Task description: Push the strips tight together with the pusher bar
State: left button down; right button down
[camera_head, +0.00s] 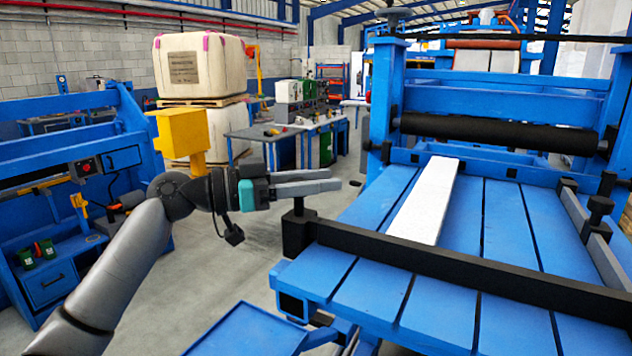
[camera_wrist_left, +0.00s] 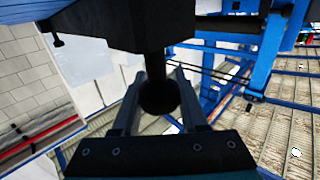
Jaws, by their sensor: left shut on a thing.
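The black pusher bar (camera_head: 430,267) lies across the blue slatted table, nearer to me than the strip. A dark upright handle (camera_head: 298,208) stands at its left end. My left gripper (camera_head: 325,181) is at the top of this handle, its fingers level and pointing right. In the left wrist view the dark handle (camera_wrist_left: 159,92) sits between the two fingers, and the gripper is shut on it. One white strip (camera_head: 427,200) lies lengthwise on the table, beyond the bar, with a gap in the bar's middle too small to judge. My right gripper is not in view.
The blue table (camera_head: 505,225) has dark slots between its slats. A grey side rail (camera_head: 590,240) runs along its right side. A black roller (camera_head: 495,132) spans the blue frame at the back. A blue workbench (camera_head: 60,270) stands at left, with open floor between.

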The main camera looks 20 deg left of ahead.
pick_arm(q)
jog(key=shift+c, duration=2.2)
grip_release()
jog(key=shift+s, duration=0.1)
jog(key=b+v, duration=0.5)
jog(key=v, duration=1)
jog(key=shift+b, duration=0.3)
jog(key=shift+a+f, duration=0.1)
